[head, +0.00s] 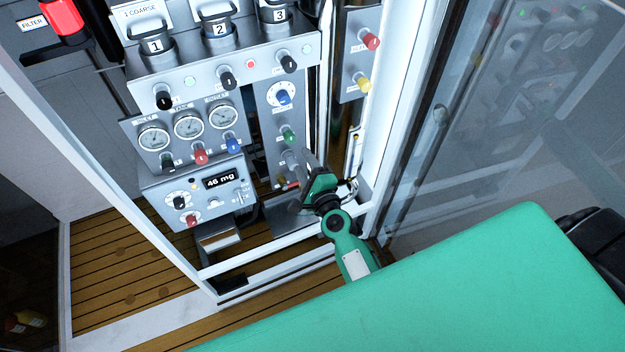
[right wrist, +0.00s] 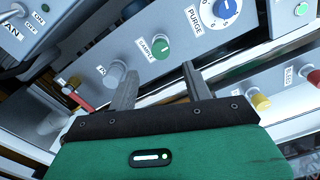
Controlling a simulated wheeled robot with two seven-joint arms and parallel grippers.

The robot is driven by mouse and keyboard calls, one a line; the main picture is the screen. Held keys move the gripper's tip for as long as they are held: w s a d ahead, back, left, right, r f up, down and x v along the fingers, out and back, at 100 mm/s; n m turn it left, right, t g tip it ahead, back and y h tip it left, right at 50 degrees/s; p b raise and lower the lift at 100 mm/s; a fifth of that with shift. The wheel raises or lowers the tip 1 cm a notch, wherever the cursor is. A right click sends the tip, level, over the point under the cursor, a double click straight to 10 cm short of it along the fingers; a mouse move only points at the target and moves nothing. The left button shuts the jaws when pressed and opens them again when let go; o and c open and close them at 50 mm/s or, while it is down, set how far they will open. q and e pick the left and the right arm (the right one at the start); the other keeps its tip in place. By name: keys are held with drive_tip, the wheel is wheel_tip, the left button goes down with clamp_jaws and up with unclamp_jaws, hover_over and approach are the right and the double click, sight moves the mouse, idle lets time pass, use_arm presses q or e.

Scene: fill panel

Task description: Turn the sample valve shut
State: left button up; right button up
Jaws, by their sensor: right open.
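The sample valve is a green knob (head: 288,137) on the narrow grey panel, below the blue purge knob (head: 284,97). My right gripper (head: 310,163) is just below and right of the green knob in the head view. In the right wrist view its two fingers (right wrist: 160,70) are apart with nothing between them, and the green knob shows beyond the gap between the tips. I cannot tell how far the tips are from it. My left gripper is not in view.
A grey knob (right wrist: 117,70) is close to the left finger in the right wrist view. A yellow knob (head: 363,84) and a red knob (head: 370,41) are on the panel to the right. Gauges (head: 188,124) stand left. A white frame post (head: 390,120) rises right of my arm.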

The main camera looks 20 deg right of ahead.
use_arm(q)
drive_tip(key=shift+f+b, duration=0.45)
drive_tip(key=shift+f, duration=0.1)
use_arm(e)
drive_tip(key=shift+s+d, duration=0.1)
drive_tip(key=shift+s, duration=2.35)
drive_tip(key=s+a+f+n+g+y, duration=0.1)
drive_tip(key=s+f+n+g, duration=0.3)
drive_tip(key=f, duration=0.8)
drive_tip(key=s+a+f+n+g, duration=0.15)
drive_tip(key=s+f+n, duration=0.35)
drive_tip(key=f, duration=0.7)
drive_tip(key=s+a+f+n+g+y, duration=0.1)
drive_tip(key=s+f+n+g, duration=0.35)
drive_tip(key=f, duration=0.85)
drive_tip(key=s+d+f+n+g+h, duration=0.1)
drive_tip(key=s+f, duration=0.4)
drive_tip(key=s, duration=0.5)
drive_tip(key=s+d+f+n+g, duration=0.3)
drive_tip(key=s+d+f+n, duration=0.2)
drive_tip(key=s, duration=0.5)
drive_tip(key=s+d+f+n+g+h, duration=0.1)
drive_tip(key=s+d+f+n+g, duration=0.2)
drive_tip(key=s+f, duration=0.4)
drive_tip(key=s+d+n, duration=0.1)
drive_tip(key=s+n, duration=0.1)
drive_tip(key=shift+s+h, duration=0.3)
drive_tip(key=shift+s, duration=0.1)
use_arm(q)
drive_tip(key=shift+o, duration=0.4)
